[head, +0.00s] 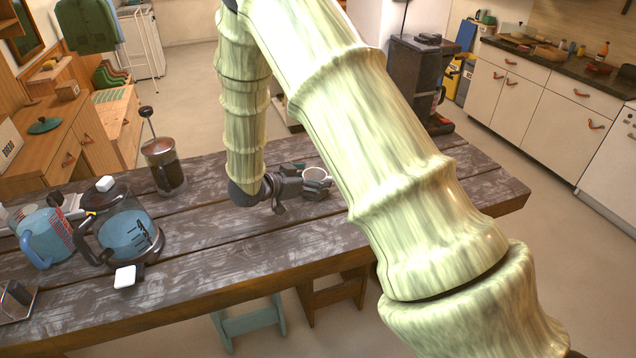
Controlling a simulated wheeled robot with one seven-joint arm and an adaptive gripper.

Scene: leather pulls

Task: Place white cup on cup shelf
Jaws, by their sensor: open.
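A white cup (317,174) stands near the back edge of the dark wooden table, right of its middle. My gripper (309,181) is low over the table and reaches to the cup from the left. It is open, with one dark finger in front of the cup and another part behind it on the left. The front finger hides the cup's lower part, and I cannot tell whether either finger touches it. No shelf in view can be made out clearly as the cup shelf.
On the table's left are a French press (164,166), a glass kettle (126,232), a blue measuring jug (45,238) and a small white block (126,276). My arm covers the middle right. The table's front middle (240,270) is clear.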

